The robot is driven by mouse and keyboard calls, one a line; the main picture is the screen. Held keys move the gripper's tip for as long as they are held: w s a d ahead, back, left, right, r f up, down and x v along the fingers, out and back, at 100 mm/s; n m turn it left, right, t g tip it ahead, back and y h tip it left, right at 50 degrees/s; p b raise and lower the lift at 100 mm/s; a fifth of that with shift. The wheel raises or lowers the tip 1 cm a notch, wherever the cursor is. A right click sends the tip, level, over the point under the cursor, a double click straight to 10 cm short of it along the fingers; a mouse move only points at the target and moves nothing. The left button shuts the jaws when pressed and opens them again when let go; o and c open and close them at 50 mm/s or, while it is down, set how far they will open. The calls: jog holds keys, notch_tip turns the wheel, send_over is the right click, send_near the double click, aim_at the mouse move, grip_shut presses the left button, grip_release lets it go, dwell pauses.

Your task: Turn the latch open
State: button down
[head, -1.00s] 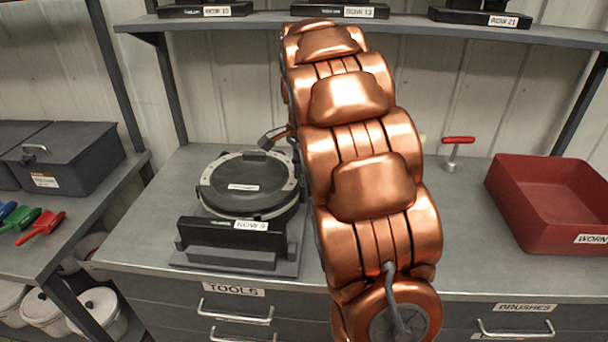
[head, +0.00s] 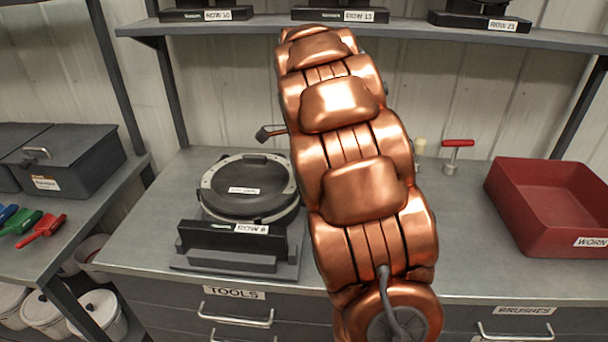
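The seed meter (head: 248,204) sits on the workbench left of my arm, a round dark housing with a pale ring around its lid (head: 245,178). The lid looks closed. A small dark tab (head: 255,159) shows at its rear edge, and I cannot tell whether it is the latch. A small dark tip on a copper-coloured link, seemingly part of my gripper (head: 266,133), shows above and behind the meter's rear right edge. It looks apart from the meter. My arm hides the rest of the gripper, so its opening is not visible.
The meter's base has a dark front block (head: 232,241) with a row label. A red bin (head: 548,205) and a red-handled tool (head: 456,152) stand right of my arm. A shelf (head: 400,30) with dark units runs above. The bench (head: 140,225) left of the meter is clear.

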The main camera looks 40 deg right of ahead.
dwell(0.3)
jog(key=c, duration=1)
grip_release()
jog(key=shift+r, duration=6.05)
jog(key=s+a+f+n, duration=0.5)
jog(key=s+n, duration=0.3)
jog(key=s, duration=0.2)
jog(key=s+a+f+n+g, duration=0.1)
jog(key=s+a+f+n, duration=0.5)
jog(key=s+a+n, duration=0.2)
jog(key=s+a+f+n, duration=0.5)
jog(key=s+a+n, duration=0.2)
jog(key=s, duration=0.5)
jog(key=shift+s+a+f+n+g, duration=0.3)
jog(key=shift+n+g, duration=0.1)
jog(key=shift+n, duration=0.4)
